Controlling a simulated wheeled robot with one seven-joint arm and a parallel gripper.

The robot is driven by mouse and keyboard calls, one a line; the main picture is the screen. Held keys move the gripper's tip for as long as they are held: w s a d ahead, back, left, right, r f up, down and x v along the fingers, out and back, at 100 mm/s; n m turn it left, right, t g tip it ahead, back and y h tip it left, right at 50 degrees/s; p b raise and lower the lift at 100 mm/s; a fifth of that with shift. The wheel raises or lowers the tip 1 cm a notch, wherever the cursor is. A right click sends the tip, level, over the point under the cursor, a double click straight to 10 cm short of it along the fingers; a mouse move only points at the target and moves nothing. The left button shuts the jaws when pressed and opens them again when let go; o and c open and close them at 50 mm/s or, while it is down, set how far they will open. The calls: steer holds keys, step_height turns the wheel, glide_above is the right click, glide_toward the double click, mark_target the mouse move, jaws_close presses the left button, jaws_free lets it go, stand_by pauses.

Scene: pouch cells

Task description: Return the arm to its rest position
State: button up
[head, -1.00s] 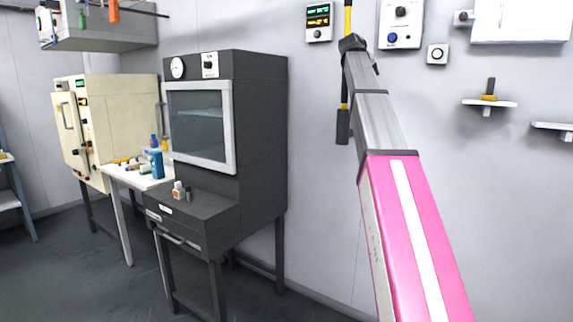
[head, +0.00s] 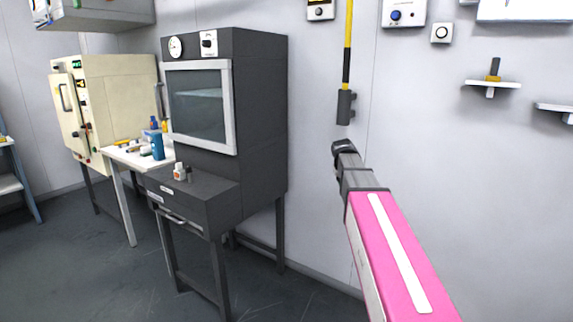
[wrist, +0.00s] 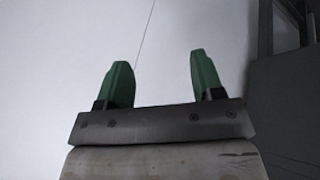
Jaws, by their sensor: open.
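My arm (head: 393,250), with a pink link and a grey end section, reaches up from the lower right of the head view. Its far end stands in front of the bare wall, right of the dark cabinet. My gripper (wrist: 160,82) shows in the wrist view with two green fingers spread apart. Nothing is between them, and they face a pale wall. In the head view the gripper's fingers cannot be made out.
A dark oven-like cabinet (head: 262,120) on legs stands left of my arm, with small bottles on its ledge. A white side table (head: 122,157) and a cream cabinet (head: 112,85) stand farther left. Small shelves (head: 492,84) are on the right wall. Open floor lies at lower left.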

steer(key=s+a+f+g+y, duration=0.1)
steer(key=s+a+f+g, duration=0.1)
steer(key=s+f, duration=1.1)
steer(key=s+a+f+g+y, duration=0.2)
steer(key=s+a+f, duration=0.2)
steer(key=s+f, duration=0.9)
step_height(320, 180, down, 2)
steer(key=shift+s+m+g, duration=0.2)
steer(key=shift+m+g, duration=0.1)
